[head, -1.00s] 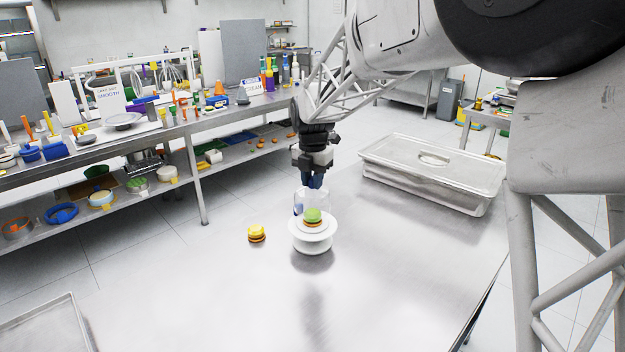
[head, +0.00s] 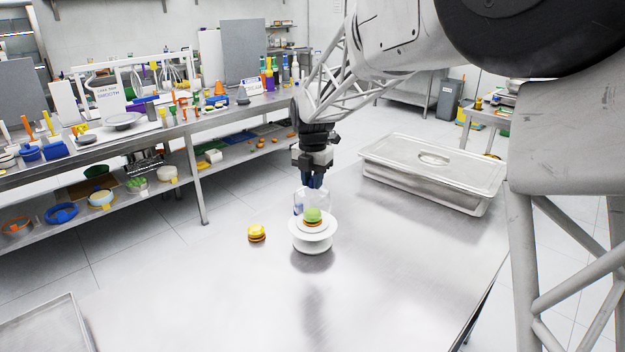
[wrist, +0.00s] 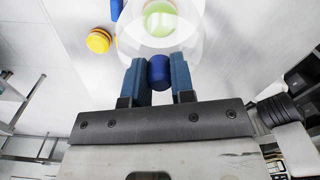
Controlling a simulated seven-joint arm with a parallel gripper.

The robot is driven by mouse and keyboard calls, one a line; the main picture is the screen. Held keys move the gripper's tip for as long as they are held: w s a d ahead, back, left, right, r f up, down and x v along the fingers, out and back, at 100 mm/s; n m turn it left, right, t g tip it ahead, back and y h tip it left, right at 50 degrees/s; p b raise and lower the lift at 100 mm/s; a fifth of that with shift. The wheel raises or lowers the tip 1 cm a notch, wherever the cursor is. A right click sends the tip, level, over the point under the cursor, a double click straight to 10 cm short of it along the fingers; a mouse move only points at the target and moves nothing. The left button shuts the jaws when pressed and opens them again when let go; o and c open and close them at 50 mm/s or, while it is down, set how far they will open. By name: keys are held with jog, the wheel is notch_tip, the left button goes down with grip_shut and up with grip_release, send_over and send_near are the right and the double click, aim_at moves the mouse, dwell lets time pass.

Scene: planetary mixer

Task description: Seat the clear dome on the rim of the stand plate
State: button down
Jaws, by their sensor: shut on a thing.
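The clear dome (head: 299,201) hangs from my gripper (head: 312,181) just over the white stand plate (head: 314,231). In the wrist view my gripper (wrist: 158,72) is shut on the dome's blue knob (wrist: 159,70), and the clear dome (wrist: 190,30) spreads beyond the fingers. A small layered cake with a green top (head: 312,215) stands on the plate, behind or inside the clear wall. The dome looks slightly left of the plate's middle. Its lower edge is hard to see, so I cannot tell whether it touches the plate.
A yellow-topped layered cake (head: 257,233) stands on the steel table (head: 210,310), left of the stand. A lidded steel pan (head: 430,175) is at the right. A tray (head: 45,330) is at the near left. A crowded shelf bench (head: 180,130) stands behind.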

jog(key=shift+f, duration=2.65)
dwell(0.4)
dwell(1.5)
jog(key=c, duration=0.9)
grip_release()
jog(key=shift+r, duration=0.15)
jog(key=shift+r, duration=3.8)
